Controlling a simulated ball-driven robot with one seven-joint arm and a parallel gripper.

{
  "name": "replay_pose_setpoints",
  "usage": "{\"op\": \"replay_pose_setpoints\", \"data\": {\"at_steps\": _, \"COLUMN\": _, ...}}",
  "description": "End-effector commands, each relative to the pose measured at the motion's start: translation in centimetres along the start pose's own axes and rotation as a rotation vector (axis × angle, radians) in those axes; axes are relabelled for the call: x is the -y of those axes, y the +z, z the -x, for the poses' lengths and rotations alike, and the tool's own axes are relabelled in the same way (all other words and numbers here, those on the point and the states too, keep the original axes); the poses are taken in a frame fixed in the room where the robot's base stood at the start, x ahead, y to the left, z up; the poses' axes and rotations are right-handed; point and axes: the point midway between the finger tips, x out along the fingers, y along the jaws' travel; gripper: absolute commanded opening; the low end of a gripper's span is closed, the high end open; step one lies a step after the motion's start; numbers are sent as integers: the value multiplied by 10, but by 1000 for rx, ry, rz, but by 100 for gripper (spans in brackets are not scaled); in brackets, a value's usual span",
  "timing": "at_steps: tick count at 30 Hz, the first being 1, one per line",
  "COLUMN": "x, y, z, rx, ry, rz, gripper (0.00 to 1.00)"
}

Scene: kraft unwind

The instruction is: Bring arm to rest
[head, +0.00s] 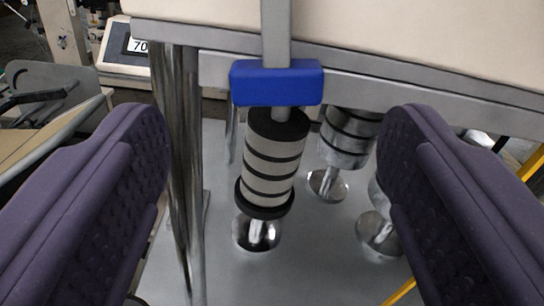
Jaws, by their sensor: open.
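My gripper (272,165) is open, with its two dark purple ribbed fingers at the left and right of the head view. Nothing is between the fingertips up close. Beyond the gap a grey cylinder with black bands (270,160) stands on a shiny round foot, below a blue block (276,82) on a grey upright bar. Whether the fingers are near any of these in depth is hard to tell.
A cream panel (420,35) on a grey metal frame crosses the top. A shiny metal post (178,150) stands left of centre. More metal cylinders (347,135) stand behind at right. A scale-like display (139,45) shows at upper left. A yellow bar (534,165) is at right.

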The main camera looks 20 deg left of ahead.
Motion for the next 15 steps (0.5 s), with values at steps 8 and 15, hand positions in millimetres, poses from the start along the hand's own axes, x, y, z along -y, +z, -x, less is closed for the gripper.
{"op": "replay_pose_setpoints", "data": {"at_steps": 8, "x": 0, "y": 0, "z": 9, "rx": 0, "ry": 0, "rz": 0, "gripper": 77}}
{"op": "replay_pose_setpoints", "data": {"at_steps": 15, "x": 0, "y": 0, "z": 8, "rx": 1, "ry": 0, "rz": 0, "gripper": 77}}
